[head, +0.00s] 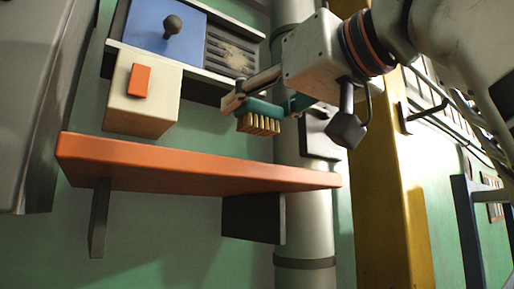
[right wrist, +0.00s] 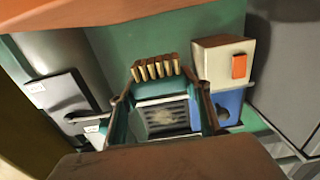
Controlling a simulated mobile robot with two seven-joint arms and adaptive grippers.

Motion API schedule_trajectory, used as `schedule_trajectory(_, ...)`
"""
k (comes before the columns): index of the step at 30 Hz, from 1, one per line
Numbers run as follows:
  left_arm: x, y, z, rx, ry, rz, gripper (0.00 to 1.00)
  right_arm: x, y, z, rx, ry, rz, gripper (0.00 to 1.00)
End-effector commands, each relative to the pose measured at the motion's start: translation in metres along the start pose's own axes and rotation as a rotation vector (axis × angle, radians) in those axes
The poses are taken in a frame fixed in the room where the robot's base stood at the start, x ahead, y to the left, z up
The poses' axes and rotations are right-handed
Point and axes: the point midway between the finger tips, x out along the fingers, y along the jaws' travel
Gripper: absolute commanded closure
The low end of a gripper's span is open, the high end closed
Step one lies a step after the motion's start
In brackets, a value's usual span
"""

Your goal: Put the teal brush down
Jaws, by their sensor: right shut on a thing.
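The teal brush (head: 264,108) with tan bristles is in my right gripper (head: 252,98) in the head view. The gripper is shut on it and holds it above the right part of the orange shelf (head: 190,165), with a visible gap between bristles and shelf. The bristles point down. In the right wrist view, which looks upside down, the bristles of the brush (right wrist: 155,69) show between the fingers of the right gripper (right wrist: 163,95). The orange shelf edge (right wrist: 90,12) runs along the top there. My left gripper is not in view.
A cream box with an orange button (head: 140,95) is mounted above the shelf's left part. Behind it are a blue panel with a black knob (head: 172,25) and a dusty vent grille (head: 232,52). A grey pipe (head: 303,215) and yellow post (head: 385,200) stand right. The shelf top looks clear.

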Motion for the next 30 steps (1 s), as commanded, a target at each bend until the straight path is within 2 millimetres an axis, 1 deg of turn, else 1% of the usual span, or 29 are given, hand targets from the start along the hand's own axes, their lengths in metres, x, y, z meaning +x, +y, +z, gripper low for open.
schedule_trajectory(1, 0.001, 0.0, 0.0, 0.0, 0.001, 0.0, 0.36, 0.0, 0.001, 0.008, -0.001, -0.001, 0.0, 0.78)
schedule_trajectory(7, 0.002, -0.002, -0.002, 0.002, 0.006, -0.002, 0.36, 0.0, 0.001, 0.022, 0.0, -0.001, 0.0, 0.78)
schedule_trajectory(12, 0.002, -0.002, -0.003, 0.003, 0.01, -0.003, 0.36, 0.001, 0.001, 0.046, -0.001, -0.001, 0.001, 0.78)
schedule_trajectory(15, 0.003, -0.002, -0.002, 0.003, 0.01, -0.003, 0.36, 0.0, 0.001, 0.054, 0.001, 0.0, 0.001, 0.78)
schedule_trajectory(23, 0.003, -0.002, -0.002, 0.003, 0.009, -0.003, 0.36, 0.0, 0.0, 0.055, 0.001, 0.001, 0.001, 0.78)
schedule_trajectory(27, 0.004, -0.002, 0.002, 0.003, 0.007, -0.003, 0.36, 0.0, 0.001, 0.059, 0.0, 0.0, 0.001, 0.78)
schedule_trajectory(28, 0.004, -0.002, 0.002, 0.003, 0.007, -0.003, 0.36, 0.0, 0.0, 0.059, 0.0, 0.0, 0.001, 0.5)
schedule_trajectory(30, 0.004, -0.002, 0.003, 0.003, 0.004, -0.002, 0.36, 0.0, 0.0, 0.058, 0.0, 0.0, 0.0, 0.36)
